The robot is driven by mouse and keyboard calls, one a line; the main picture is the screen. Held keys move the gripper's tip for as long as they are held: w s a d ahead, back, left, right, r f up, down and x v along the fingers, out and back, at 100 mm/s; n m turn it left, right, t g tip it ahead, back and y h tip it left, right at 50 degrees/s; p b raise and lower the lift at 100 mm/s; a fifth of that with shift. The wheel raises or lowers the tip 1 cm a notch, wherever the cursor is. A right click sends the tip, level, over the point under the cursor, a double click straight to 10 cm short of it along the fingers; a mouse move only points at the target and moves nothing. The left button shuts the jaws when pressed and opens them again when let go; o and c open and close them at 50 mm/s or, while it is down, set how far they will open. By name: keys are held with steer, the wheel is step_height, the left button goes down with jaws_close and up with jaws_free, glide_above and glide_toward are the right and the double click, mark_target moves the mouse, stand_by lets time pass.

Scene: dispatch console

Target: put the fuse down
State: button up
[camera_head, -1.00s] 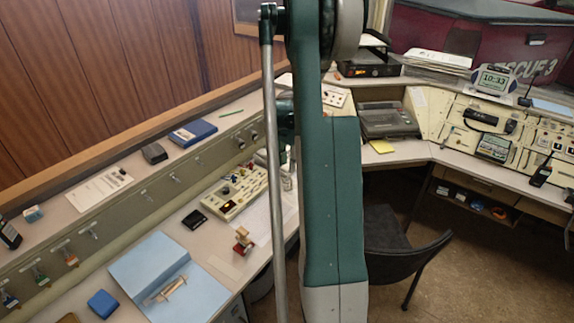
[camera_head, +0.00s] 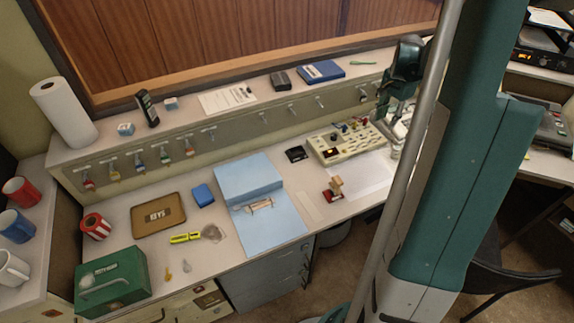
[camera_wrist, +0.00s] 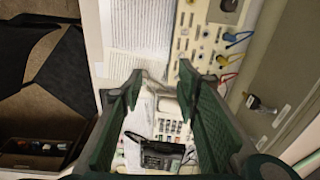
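A tan cylinder with end caps (camera_head: 260,206), which looks like the fuse, lies on an open light-blue folder or case (camera_head: 275,232) on the desk, in the head view. My gripper (camera_head: 392,108) is well to the right of it, above the far right part of the desk by the switch panel. In the wrist view my gripper (camera_wrist: 160,73) has its two green fingers wide apart, with nothing visibly held between them. Beyond the fingers is a white keypad device (camera_wrist: 170,128) with a black part. The fuse does not show in the wrist view.
The switch panel (camera_head: 345,144) and a wooden-handled stamp (camera_head: 334,188) stand right of the blue case. A brown tray (camera_head: 158,214), blue box (camera_head: 203,194) and green metal box (camera_head: 112,281) are to the left. A shelf edge with hanging keys runs behind.

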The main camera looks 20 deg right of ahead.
steer(key=s+a+r+n+t, duration=0.15)
steer(key=a+r+n, duration=0.4)
steer(key=a, duration=0.85)
steer(key=s+a+r+n+t, duration=0.1)
steer(key=a+r+n+t, duration=0.15)
steer(key=a+r, duration=0.95)
steer(key=s+a+n+t, duration=0.1)
steer(key=s+a+n, duration=0.2)
steer(key=s+a, duration=0.2)
steer(key=s+a+f+n, duration=0.1)
steer(key=s+a+n, duration=0.2)
steer(key=a, duration=0.9)
steer(key=s+a+n+t, duration=0.1)
steer(key=s+a+n, duration=0.2)
steer(key=s+a, duration=0.4)
steer(key=shift+s+a+f+t+y, duration=0.3)
steer(key=shift+a+f, duration=0.1)
steer(key=shift+a, duration=0.5)
